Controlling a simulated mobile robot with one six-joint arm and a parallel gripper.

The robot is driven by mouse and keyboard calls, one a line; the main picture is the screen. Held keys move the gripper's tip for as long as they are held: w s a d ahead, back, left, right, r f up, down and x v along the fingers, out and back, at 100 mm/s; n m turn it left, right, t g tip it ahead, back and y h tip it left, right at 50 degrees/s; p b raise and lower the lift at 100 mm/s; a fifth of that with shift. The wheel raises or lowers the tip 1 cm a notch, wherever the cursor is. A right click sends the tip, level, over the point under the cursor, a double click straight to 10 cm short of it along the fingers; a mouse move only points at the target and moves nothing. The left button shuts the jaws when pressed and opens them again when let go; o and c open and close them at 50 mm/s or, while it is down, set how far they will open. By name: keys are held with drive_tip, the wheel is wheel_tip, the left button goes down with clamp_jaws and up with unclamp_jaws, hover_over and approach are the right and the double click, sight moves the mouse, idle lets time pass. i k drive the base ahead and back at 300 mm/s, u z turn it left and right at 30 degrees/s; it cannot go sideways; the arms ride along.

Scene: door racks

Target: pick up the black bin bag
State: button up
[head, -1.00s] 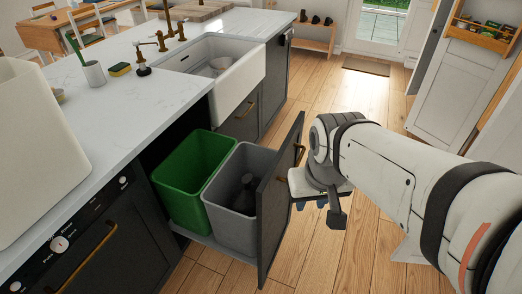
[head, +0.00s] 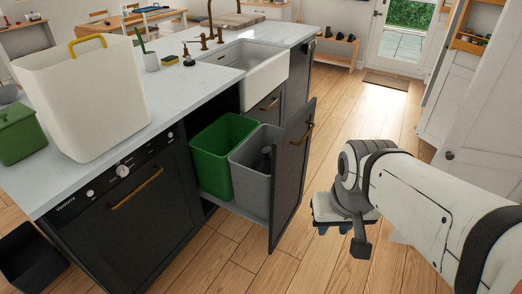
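A dark lump, probably the black bin bag (head: 266,160), sits low inside the grey bin (head: 249,180). Only part of it shows past the bin's rim. The grey bin stands beside a green bin (head: 212,165) in a pulled-out cabinet drawer with a dark front (head: 290,175). My gripper (head: 334,230) points down over the wooden floor, to the right of the drawer front and apart from it. Its two bluish fingertips show with a gap between them, and nothing is seen in them.
A white basket (head: 85,100) with a yellow handle and a green box (head: 18,135) stand on the worktop (head: 190,85). A dark open container (head: 30,262) is on the floor at lower left. The floor right of the drawer is clear toward the glass door (head: 400,40).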

sight(263, 164)
drive_tip(key=u, duration=0.65)
drive_tip(key=i, duration=1.35)
drive_tip(key=z, duration=2)
drive_tip(key=k, duration=0.8)
drive_tip(key=u, duration=0.7)
